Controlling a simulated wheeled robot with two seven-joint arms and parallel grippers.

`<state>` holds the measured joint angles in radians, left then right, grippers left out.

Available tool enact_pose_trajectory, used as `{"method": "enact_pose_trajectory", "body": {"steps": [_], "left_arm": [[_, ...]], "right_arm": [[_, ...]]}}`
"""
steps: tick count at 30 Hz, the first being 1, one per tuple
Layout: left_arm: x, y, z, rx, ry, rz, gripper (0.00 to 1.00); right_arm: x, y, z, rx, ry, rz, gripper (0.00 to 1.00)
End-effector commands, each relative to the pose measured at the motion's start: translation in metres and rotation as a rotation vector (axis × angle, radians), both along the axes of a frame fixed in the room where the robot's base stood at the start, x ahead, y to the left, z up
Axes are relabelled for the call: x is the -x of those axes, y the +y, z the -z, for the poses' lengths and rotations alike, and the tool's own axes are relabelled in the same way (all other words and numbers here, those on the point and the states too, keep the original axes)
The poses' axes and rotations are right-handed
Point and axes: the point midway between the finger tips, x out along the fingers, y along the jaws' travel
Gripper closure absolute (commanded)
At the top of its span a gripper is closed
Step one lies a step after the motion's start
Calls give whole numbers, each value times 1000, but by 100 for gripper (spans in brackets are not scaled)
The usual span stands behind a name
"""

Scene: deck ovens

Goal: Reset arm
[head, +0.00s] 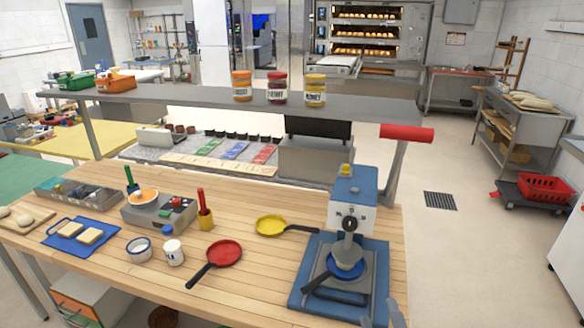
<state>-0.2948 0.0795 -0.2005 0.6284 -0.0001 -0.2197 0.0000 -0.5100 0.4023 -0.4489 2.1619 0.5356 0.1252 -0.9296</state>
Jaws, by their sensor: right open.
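My right gripper (381,317) shows only at the bottom edge of the head view, right of centre. Its two grey fingertips are apart, with nothing seen between them. It is by the front right corner of the blue mat (378,262), near the wooden table's front edge. The rest of my right arm is out of frame. My left gripper is not in view. On the mat stands a blue and white machine (352,200), with a blue pan (346,265) in front of it.
A raised grey shelf (190,93) with several jars spans behind. Open floor lies right of the table.

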Motion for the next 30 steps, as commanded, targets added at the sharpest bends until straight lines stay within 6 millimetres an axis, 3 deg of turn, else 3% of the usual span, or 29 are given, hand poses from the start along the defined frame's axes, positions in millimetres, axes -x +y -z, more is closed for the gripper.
{"method": "enact_pose_trajectory", "body": {"steps": [8, 17, 24, 30], "left_arm": [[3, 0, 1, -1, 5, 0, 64], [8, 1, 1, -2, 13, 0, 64], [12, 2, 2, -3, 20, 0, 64], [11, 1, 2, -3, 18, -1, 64]], "right_arm": [[-6, -1, 15, -119, 160, -6, 43], [-2, 0, 44, -334, 472, 17, 43], [36, -5, 76, -580, 884, 148, 43], [73, -14, 88, -688, 1114, 295, 43]]}}
